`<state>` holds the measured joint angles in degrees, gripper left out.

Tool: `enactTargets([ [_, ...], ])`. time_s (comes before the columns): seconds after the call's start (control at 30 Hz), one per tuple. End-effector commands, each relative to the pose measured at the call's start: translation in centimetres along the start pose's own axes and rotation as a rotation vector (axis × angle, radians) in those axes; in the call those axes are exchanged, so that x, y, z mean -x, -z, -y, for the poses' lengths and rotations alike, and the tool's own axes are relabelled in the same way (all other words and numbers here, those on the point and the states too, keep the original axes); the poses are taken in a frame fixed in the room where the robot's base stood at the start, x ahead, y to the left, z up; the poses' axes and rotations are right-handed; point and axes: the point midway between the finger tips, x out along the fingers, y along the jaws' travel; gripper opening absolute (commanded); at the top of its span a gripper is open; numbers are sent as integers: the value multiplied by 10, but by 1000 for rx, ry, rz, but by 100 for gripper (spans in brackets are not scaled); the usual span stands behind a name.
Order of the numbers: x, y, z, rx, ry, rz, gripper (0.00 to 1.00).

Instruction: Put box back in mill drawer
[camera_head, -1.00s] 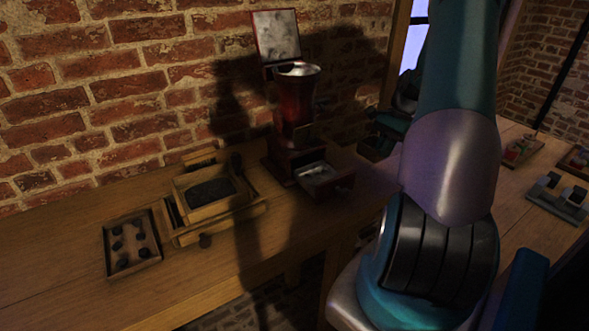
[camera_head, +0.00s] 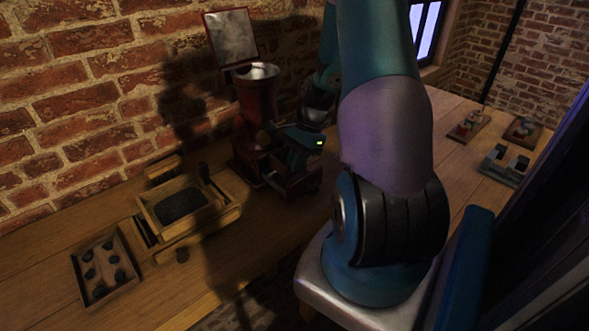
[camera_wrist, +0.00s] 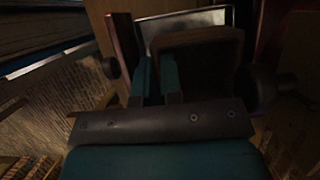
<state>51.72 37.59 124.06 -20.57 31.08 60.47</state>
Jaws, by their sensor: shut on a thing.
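The red mill (camera_head: 252,105) stands on the bench against the brick wall, with a metal bowl on top. Its drawer (camera_head: 303,186) is pulled out at the front, partly hidden by my gripper. In the wrist view a dark brown box (camera_wrist: 205,62) with rounded corners lies ahead of my gripper, in front of a pale metallic surface. My gripper (camera_wrist: 155,65) is shut on the box near its left side; the exact contact is too dark to tell. In the head view my gripper (camera_head: 284,163) is low over the drawer, its fingertips hidden.
A wooden tray with dark pieces (camera_head: 128,283) and a wooden box of dark grains (camera_head: 148,205) stand left of the mill. Small trays and a grey block holder (camera_head: 505,165) are at the far right.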

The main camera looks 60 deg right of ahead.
Motion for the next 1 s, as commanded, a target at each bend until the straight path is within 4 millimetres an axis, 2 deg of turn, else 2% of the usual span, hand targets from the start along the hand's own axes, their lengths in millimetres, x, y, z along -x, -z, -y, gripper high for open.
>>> enactTargets([
  [0.1,-5,-2,0,-1,-1,1,0],
  [0.33,-31,9,0,-1,0,1,0],
  [0.73,-38,13,0,-1,1,0,0],
  [0.77,-37,12,0,-1,2,-1,14],
  [0.8,-36,12,0,-1,2,-1,17],
  [1.0,-36,12,0,-1,1,0,17],
])
